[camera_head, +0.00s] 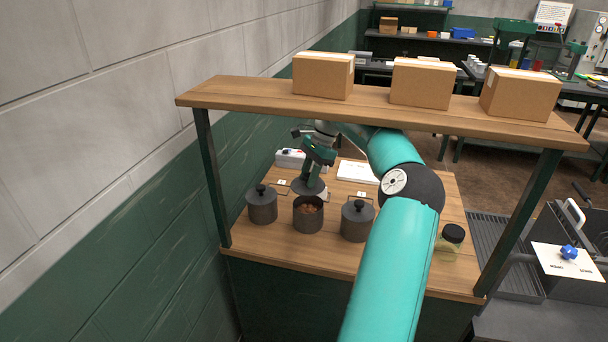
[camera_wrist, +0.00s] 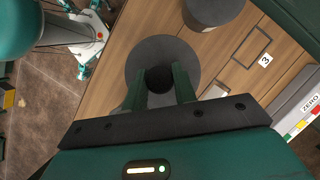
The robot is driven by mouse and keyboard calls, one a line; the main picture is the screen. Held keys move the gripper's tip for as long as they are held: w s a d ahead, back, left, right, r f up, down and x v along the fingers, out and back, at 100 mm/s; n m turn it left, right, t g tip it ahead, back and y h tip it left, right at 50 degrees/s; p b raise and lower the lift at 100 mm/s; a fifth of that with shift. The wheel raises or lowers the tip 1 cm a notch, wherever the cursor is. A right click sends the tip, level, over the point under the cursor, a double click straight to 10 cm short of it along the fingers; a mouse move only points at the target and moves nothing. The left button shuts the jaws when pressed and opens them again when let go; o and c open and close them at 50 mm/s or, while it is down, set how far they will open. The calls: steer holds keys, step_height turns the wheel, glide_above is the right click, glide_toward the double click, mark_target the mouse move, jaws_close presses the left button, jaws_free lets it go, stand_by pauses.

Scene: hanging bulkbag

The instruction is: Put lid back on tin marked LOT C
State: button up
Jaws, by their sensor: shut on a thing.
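My gripper (camera_head: 311,176) is shut on the knob of a dark round lid (camera_head: 308,187), which also shows in the wrist view (camera_wrist: 188,55). In the wrist view my gripper (camera_wrist: 162,80) has its two green fingers on either side of the dark knob. In the head view the lid appears just above and behind an open dark tin (camera_head: 308,223) with brown contents; the exact gap is hard to tell. A lidded tin (camera_head: 262,210) stands left of it and another lidded tin (camera_head: 356,224) right. No LOT C marking is readable.
The tins stand on a wooden bench (camera_head: 290,252) under a shelf (camera_head: 375,103) bearing three cardboard boxes. A jar with a black lid (camera_head: 451,240) stands at right. A white device (camera_head: 290,158) and white paper (camera_head: 357,172) lie behind. A card numbered 3 (camera_wrist: 264,60) lies on the bench.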

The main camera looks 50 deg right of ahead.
mark_target(309, 190)
steer(key=shift+s+d+f, duration=0.15)
steer(key=shift+f, duration=2.7)
steer(key=shift+f, duration=0.2)
steer(key=o, duration=1.6)
steer(key=shift+r, duration=0.1)
steer(key=shift+r, duration=3.45)
steer(key=shift+c, duration=0.2)
